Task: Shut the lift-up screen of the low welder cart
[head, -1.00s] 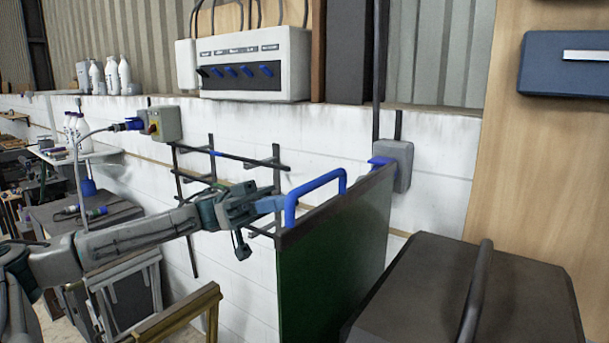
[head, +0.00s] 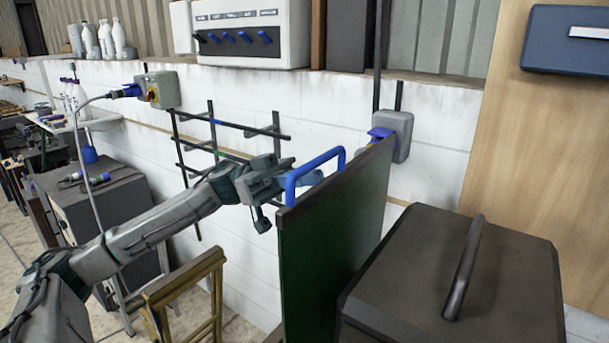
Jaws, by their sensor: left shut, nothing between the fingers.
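The green screen (head: 335,235) stands upright, raised, in the middle of the head view, with a dark bar along its top edge. A blue handle (head: 315,166) arches above that edge. The dark welder cart (head: 450,290) with a black bar handle on its top is at the lower right, just right of the screen. My left gripper (head: 308,180) is shut and empty; its blue fingers lie at the blue handle, partly behind it. I cannot tell whether they touch it. My right gripper is not in view.
A wall rack (head: 225,130) is behind my left arm. A grey socket box (head: 393,135) with a blue plug is behind the screen. A wooden frame (head: 180,290) stands below my left arm. A blue box (head: 570,52) hangs at the upper right.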

